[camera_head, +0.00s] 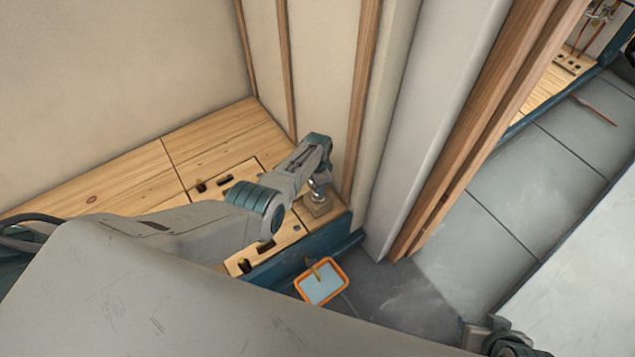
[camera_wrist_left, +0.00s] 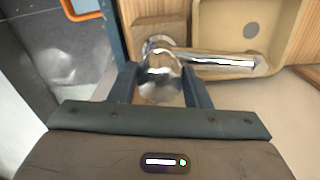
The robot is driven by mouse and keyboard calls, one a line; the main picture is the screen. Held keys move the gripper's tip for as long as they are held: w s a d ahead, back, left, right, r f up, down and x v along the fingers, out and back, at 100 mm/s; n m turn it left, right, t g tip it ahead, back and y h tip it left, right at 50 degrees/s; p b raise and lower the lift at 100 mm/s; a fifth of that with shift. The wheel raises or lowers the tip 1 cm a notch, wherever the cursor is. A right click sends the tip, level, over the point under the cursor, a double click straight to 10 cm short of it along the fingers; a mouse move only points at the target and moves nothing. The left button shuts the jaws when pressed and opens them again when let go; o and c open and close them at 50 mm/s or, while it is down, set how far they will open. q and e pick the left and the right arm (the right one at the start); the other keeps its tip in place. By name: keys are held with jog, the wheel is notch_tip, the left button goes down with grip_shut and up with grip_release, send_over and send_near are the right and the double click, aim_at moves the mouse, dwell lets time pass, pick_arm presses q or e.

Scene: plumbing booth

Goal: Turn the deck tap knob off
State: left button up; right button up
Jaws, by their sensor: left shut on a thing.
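The deck tap's chrome knob (camera_wrist_left: 160,82) is in the middle of the left wrist view, between the two dark fingers of my left gripper (camera_wrist_left: 161,90). The fingers are shut on the knob from both sides. The tap's chrome spout (camera_wrist_left: 215,60) runs to the right from the tap body, over a beige basin. In the head view my left gripper (camera_head: 318,182) comes down over the tap (camera_head: 318,197) at the right end of the wooden deck, and the arm hides much of the knob. A dark jointed part at the bottom right edge may be my right arm; no fingers show clearly.
The wooden deck (camera_head: 222,157) has several small dark fittings. An orange-rimmed tray (camera_head: 322,282) is on the grey floor below the deck's blue front edge. Wall panels with wooden studs (camera_head: 365,90) stand close behind the tap. Open grey floor (camera_head: 520,180) lies to the right.

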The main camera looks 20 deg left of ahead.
dwell(0.5)
pick_arm(q)
jog(key=o, duration=1)
pick_arm(e)
jog(key=shift+w+r, duration=0.1)
jog(key=shift+w, duration=0.05)
pick_arm(q)
jog(key=shift+r+p, duration=0.35)
jog(key=shift+r, duration=0.1)
notch_tip(320, 180, up, 2)
jog(key=shift+r+p, duration=0.1)
jog(key=shift+p, duration=0.6)
jog(key=shift+r+p, duration=0.5)
jog(key=shift+r, duration=0.35)
notch_tip(320, 180, up, 6)
jog(key=p, duration=0.2)
pick_arm(e)
notch_tip(320, 180, down, 7)
jog(key=d+g+h, duration=0.1)
jog(key=d+g, duration=0.1)
jog(key=d, duration=0.1)
jog(key=shift+f+g, duration=0.2)
jog(key=shift+g, duration=0.2)
